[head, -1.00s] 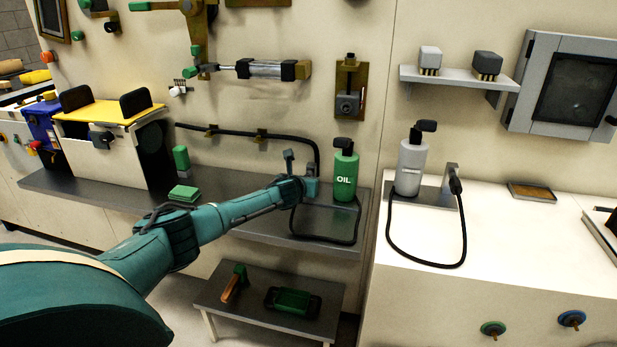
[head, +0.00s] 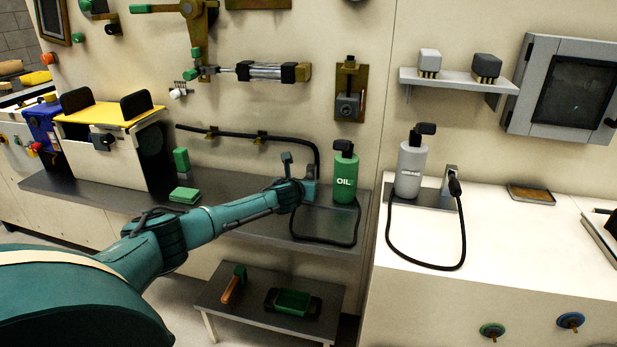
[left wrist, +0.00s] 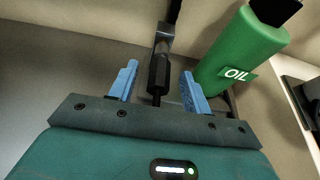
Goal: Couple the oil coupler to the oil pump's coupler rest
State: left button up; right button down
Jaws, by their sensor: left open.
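The oil pump (head: 344,180) is a green bottle marked OIL with a black head, standing on the grey shelf; it also shows at upper right in the left wrist view (left wrist: 240,50). The oil coupler (left wrist: 158,78) is a black grip with a hose at its lower end. Its upper end meets a grey metal piece (left wrist: 165,38), apparently the coupler rest, which shows left of the bottle in the head view (head: 309,174). I cannot tell how fully they are joined. My left gripper (left wrist: 158,84) is open, its blue fingers on either side of the coupler with gaps.
The oil hose (head: 330,241) loops along the shelf front (head: 300,238). A grey grease pump (head: 410,168) stands on the white counter at right, its hose looping forward. A black pipe (head: 245,134) runs along the wall. Green blocks (head: 184,195) lie left of my arm.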

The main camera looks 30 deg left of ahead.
pick_arm(q)
jog(key=p+v, duration=0.1)
jog(key=v, duration=1)
jog(key=shift+s+p, duration=0.3)
jog(key=shift+s, duration=0.05)
pick_arm(e)
jog(key=shift+d+r, duration=0.25)
jog(key=shift+d, duration=0.1)
pick_arm(q)
jog(key=shift+d, duration=0.15)
pick_arm(e)
jog(key=shift+s, duration=0.1)
